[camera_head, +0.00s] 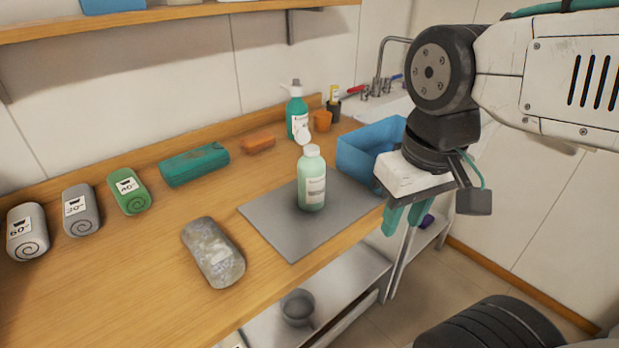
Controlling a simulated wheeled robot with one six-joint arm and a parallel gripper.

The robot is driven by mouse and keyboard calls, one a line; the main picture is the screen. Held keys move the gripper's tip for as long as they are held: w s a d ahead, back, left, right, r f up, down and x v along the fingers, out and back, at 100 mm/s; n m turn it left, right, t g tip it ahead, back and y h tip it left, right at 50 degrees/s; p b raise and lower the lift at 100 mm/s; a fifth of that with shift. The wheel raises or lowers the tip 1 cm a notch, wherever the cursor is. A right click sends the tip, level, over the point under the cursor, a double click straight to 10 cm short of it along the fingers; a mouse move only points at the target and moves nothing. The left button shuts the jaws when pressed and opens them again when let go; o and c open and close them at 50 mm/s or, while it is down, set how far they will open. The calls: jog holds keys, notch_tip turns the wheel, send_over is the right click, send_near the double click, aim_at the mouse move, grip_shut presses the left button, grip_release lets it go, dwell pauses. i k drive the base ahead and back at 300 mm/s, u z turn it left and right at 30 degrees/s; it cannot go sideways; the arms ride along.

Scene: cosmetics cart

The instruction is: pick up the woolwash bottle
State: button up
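A pale green bottle (312,181) with a white cap and a pale label stands upright on a grey mat (275,228) near the counter's front edge. Its label is too small to read, but it is the likely woolwash bottle. A teal pump bottle (297,113) with a white label stands farther back; its label is also unreadable. My gripper (405,216) hangs to the right of the pale green bottle, beyond the counter's front edge and apart from it. Its two teal fingers point down with a gap between them and nothing visible in it.
A blue bin (362,157) stands behind my gripper. A grey patterned roll (213,252) lies left of the mat. Rolled towels (129,191), a teal case (194,164), an orange block (257,143) and an orange cup (322,121) line the back. A shelf (180,20) hangs above.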

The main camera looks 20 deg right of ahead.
aim_at(311, 168)
jog(key=u, duration=0.1)
jog(key=k, duration=0.65)
jog(key=z, duration=1.05)
jog(key=i, duration=0.5)
jog(key=u, duration=0.5)
jog(key=k, duration=1.1)
jog(key=u, duration=0.45)
jog(key=i, duration=0.6)
